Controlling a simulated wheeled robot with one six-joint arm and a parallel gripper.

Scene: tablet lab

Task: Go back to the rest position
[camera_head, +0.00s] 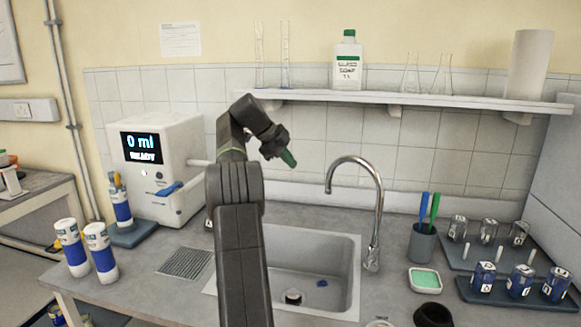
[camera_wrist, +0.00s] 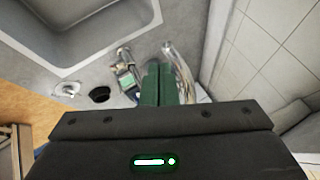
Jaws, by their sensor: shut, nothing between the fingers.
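My gripper (camera_head: 288,158) is raised over the sink area in the head view, at the end of my dark arm, with its green fingers pointing down and to the right. In the wrist view the green fingers (camera_wrist: 158,85) lie side by side, shut, with nothing held between them. The gripper is well above the counter and touches nothing that I can see.
The sink (camera_head: 310,270) and its tall tap (camera_head: 378,215) are below and right of my gripper. A shelf (camera_head: 400,99) with a soap bottle (camera_head: 347,62) and glassware runs behind. A white dispenser (camera_head: 160,165) reading 0 ml stands left. Trays of small jars (camera_head: 520,282) stand right.

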